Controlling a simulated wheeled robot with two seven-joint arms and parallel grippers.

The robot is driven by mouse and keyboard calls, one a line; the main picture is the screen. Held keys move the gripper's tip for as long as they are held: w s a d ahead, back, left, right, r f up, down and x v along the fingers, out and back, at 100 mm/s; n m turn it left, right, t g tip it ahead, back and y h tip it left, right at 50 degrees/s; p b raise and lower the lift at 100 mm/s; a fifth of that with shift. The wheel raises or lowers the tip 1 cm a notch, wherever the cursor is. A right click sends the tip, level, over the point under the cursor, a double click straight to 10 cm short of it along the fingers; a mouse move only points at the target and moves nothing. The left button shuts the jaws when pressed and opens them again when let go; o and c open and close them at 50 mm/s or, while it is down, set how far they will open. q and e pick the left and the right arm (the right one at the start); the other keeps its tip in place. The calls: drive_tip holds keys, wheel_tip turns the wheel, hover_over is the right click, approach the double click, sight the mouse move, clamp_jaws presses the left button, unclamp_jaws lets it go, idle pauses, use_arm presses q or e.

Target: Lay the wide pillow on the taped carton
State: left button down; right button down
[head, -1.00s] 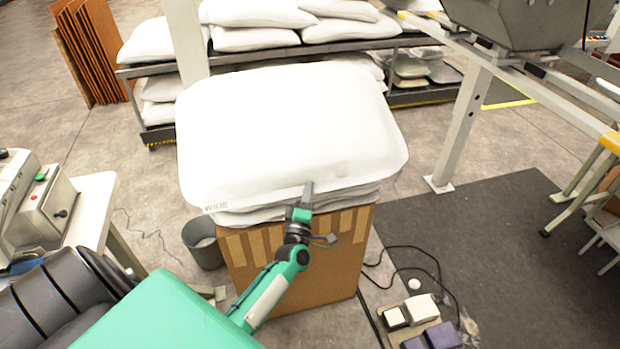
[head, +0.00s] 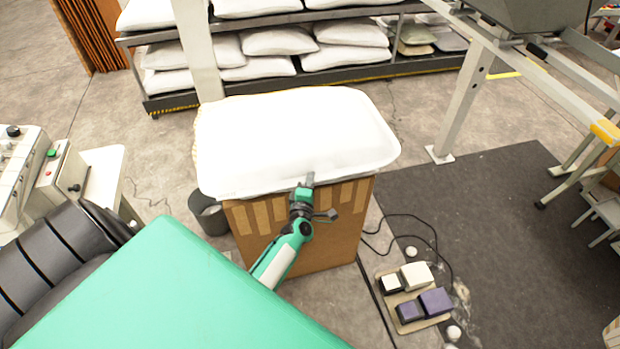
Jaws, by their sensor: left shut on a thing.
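The wide white pillow (head: 295,140) lies roughly level over the top of the taped carton (head: 300,245), covering nearly all of it. The carton is brown, with tan tape strips along its upper front. My left gripper (head: 306,184) is shut on the pillow's near edge, right of its middle. The pillow's underside is hidden, so I cannot tell whether it rests fully on the carton. A thin beige edge shows at the pillow's left side. My right gripper is not in view.
A rack (head: 340,72) of white pillows stands behind. A grey bin (head: 208,215) is left of the carton. A control machine (head: 75,165) is at the left. Cables and a foot-pedal board (head: 400,312) lie on the floor at the right, near a dark mat (head: 500,230).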

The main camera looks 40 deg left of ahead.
use_arm(q)
drive_tip(key=c, duration=0.7)
unclamp_jaws()
drive_tip(key=shift+r, duration=0.1)
drive_tip(key=shift+c, duration=0.2)
drive_tip(key=shift+s, duration=0.1)
drive_tip(key=p+v, duration=0.1)
drive_tip(key=v, duration=0.8)
drive_tip(key=shift+p, duration=0.3)
drive_tip(key=s+d+f+m+g+h+b, duration=0.25)
drive_tip(key=s+f+m, duration=0.25)
drive_tip(key=f, duration=0.7)
drive_tip(key=s+d+f+m+g+h+b, duration=0.2)
drive_tip(key=s+d+f+m+h, duration=0.25)
drive_tip(key=f, duration=0.75)
drive_tip(key=s+d+f+m+g+h+b, duration=0.1)
drive_tip(key=s+d+f+m+g+b, duration=0.15)
drive_tip(key=s+f+m, duration=0.65)
drive_tip(key=s+f+m+g+b, duration=0.2)
drive_tip(key=s+f+m+g, duration=0.1)
drive_tip(key=s+f, duration=0.7)
drive_tip(key=s+f+m+g+b, duration=0.2)
drive_tip(key=s+f+m+g, duration=0.2)
drive_tip(key=s+f, duration=0.6)
drive_tip(key=s+g, duration=0.1)
drive_tip(key=s, duration=0.5)
drive_tip(key=shift+s+a+f+y, duration=0.25)
drive_tip(key=shift+a+y, duration=0.05)
drive_tip(key=shift+a, duration=0.05)
